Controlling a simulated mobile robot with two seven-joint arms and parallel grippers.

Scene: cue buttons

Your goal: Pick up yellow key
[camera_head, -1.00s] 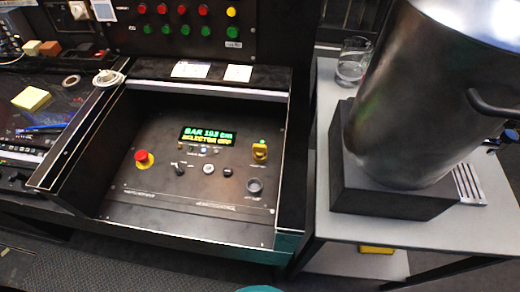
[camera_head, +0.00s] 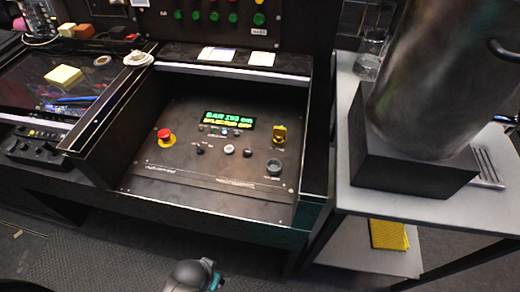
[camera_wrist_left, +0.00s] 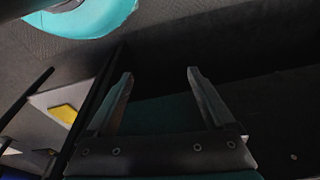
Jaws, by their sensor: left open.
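A small yellow piece (camera_head: 279,134), which looks like the yellow key, stands upright on the right side of the sloped control panel (camera_head: 160,183) in the head view. It is right of the lit green and yellow display (camera_head: 229,119) and above a round dark socket. My left gripper (camera_wrist_left: 160,78) shows in the left wrist view with its two fingers wide apart and nothing between them. It is away from the panel top, with dark surfaces behind it. My right gripper is not in view.
A red mushroom button (camera_head: 165,134) sits at the panel's left. A large metal pot (camera_head: 430,90) stands on a black block (camera_head: 405,170) on the right-hand table. A yellow cloth-like item (camera_head: 388,235) lies on the shelf below. Raised side walls border the panel.

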